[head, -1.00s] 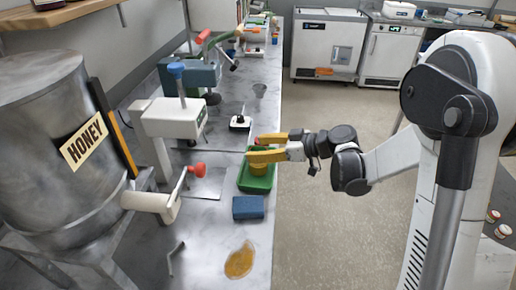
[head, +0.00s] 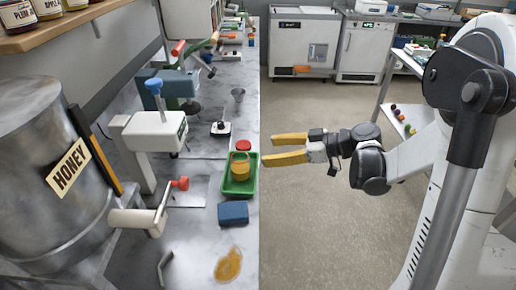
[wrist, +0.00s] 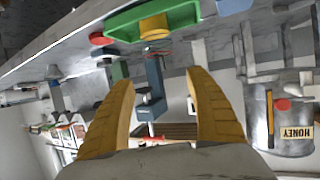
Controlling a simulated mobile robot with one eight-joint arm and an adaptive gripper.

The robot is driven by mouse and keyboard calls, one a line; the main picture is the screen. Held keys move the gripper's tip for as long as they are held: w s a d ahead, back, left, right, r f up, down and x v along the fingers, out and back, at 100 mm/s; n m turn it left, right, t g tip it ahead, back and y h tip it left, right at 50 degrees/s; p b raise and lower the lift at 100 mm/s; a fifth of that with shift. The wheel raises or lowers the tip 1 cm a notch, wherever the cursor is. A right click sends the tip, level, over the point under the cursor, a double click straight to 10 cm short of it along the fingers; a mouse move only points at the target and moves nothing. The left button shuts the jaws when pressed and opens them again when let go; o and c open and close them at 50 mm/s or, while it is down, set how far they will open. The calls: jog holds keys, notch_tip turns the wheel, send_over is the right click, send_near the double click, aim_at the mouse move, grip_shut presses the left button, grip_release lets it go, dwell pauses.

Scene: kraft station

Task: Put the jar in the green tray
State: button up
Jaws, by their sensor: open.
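The jar (head: 240,170), filled with something amber, stands in the green tray (head: 228,188) near the right edge of the steel table. Both also show at the top of the wrist view, the jar (wrist: 154,27) inside the tray (wrist: 186,15). My gripper (head: 264,150) has its two yellow fingers apart with nothing between them. In the head view it is right of the tray, apart from the jar, its fingertips near the table's edge. The open fingers (wrist: 160,85) also fill the lower wrist view.
A red round thing (head: 243,145) lies just behind the tray. A blue block (head: 233,213) and an amber puddle (head: 229,264) are in front of it. A honey drum (head: 45,150) and white press (head: 155,130) stand left.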

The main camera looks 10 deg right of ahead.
jog(key=s+d+r+m+h, duration=0.1)
jog(key=s+m+h, duration=0.5)
jog(key=s, duration=0.4)
jog(key=s+d+r+m+h, duration=0.2)
jog(key=s+m+h, duration=0.3)
jog(key=s, duration=0.5)
jog(key=shift+s+d+r+m+h, duration=0.15)
jog(key=shift+s+d+m+h, duration=0.1)
jog(key=shift+s+m+h, duration=0.2)
